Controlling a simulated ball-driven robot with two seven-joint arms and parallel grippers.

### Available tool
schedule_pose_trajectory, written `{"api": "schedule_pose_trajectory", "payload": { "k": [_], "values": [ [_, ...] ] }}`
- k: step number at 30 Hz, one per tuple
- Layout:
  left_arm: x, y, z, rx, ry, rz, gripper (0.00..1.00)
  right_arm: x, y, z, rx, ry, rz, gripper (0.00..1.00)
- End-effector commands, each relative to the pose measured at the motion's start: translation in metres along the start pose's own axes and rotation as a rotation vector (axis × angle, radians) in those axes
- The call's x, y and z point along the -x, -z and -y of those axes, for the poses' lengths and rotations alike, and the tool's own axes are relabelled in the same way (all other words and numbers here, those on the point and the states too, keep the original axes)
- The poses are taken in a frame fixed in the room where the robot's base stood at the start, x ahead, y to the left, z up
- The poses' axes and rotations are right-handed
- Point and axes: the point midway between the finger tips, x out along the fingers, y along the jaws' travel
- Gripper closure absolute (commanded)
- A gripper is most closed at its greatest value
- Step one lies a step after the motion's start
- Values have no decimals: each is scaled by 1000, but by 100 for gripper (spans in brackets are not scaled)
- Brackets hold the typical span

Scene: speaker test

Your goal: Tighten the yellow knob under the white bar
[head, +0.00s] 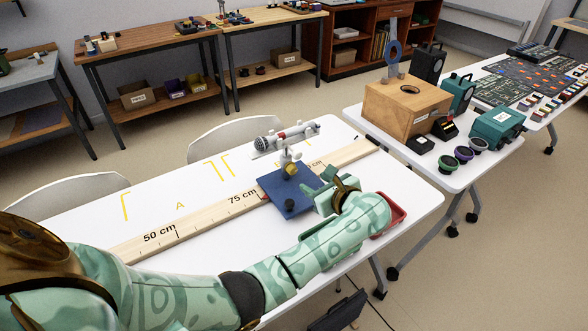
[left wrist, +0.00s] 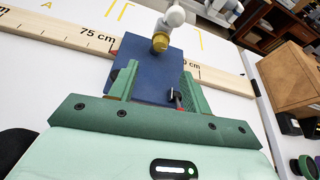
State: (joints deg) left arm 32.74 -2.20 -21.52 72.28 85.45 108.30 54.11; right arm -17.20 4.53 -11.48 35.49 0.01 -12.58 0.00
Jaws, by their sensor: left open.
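The yellow knob (head: 291,168) sits on the white upright under the white bar (head: 290,146), above a dark blue base plate (head: 276,190). A microphone (head: 266,143) lies along the bar. In the left wrist view the knob (left wrist: 160,43) is beyond the fingertips, near the top centre, with a white joint (left wrist: 173,16) behind it; the bar is out of that frame. My left gripper (head: 312,190) is open and empty, at the right side of the blue plate, apart from the knob. Its two green fingers (left wrist: 157,78) reach over the plate. My right gripper is not in view.
A red tray (head: 398,214) lies partly behind my left forearm. A second table at right holds a wooden box (head: 393,108) and several dark devices.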

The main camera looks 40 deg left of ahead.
Motion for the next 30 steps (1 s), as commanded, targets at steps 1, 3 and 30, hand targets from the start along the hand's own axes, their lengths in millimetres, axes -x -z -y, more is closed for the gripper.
{"api": "schedule_pose_trajectory", "payload": {
  "k": [1,3,30],
  "values": [
    [-15,2,0,-2,-2,5,51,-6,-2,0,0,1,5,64],
    [-34,3,0,-3,-3,4,51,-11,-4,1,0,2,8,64],
    [-128,-1,0,1,-2,0,68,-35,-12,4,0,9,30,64]
  ]
}}
